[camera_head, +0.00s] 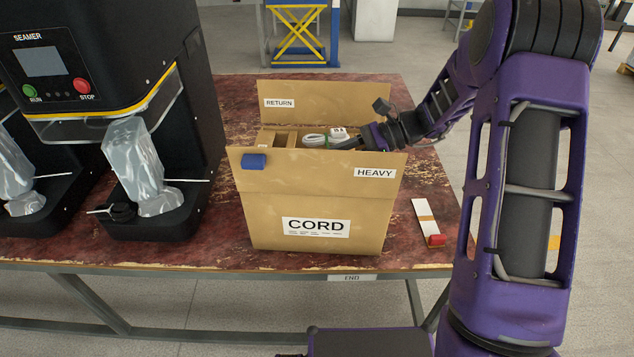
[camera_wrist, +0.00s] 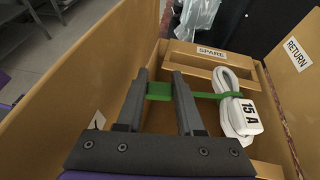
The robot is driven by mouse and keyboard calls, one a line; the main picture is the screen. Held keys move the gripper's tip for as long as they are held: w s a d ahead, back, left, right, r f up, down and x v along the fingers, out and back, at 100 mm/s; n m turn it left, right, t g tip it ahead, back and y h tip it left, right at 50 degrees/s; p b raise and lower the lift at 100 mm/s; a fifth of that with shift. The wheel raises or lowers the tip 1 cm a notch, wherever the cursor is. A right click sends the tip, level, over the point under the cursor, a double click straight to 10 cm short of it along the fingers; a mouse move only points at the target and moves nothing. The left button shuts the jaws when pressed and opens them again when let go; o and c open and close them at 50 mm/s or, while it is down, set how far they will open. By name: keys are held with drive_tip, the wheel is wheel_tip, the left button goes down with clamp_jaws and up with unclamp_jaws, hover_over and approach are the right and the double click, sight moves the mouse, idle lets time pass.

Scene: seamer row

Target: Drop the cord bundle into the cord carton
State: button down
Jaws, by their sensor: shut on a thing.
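The cord bundle (camera_head: 313,140) is a white coil with a plug marked 15 A and a green strap. It is in the mouth of the cord carton (camera_head: 275,205), a brown open box labelled CORD. In the wrist view the bundle (camera_wrist: 240,118) lies right of my fingers, and its green strap runs between them. My gripper (camera_wrist: 160,92) is shut on the green strap; it also shows at the carton's right side in the head view (camera_head: 352,144). The bundle's underside is hidden, so I cannot tell whether it touches the carton floor.
A RETURN flap (camera_head: 310,100) stands at the back and a HEAVY flap (camera_head: 330,169) with a blue clip (camera_head: 255,161) at the front. A SPARE compartment (camera_wrist: 212,52) is inside. The seamer (camera_head: 100,65) stands left. A white strip with a red end (camera_head: 426,220) lies right.

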drive_tip(key=shift+c, duration=2.3)
unclamp_jaws()
drive_tip(key=v, duration=1.7)
drive_tip(key=shift+d+p, duration=0.2)
drive_tip(key=shift+p, duration=0.1)
drive_tip(key=shift+w+r, duration=0.1)
drive_tip(key=shift+r, duration=0.05)
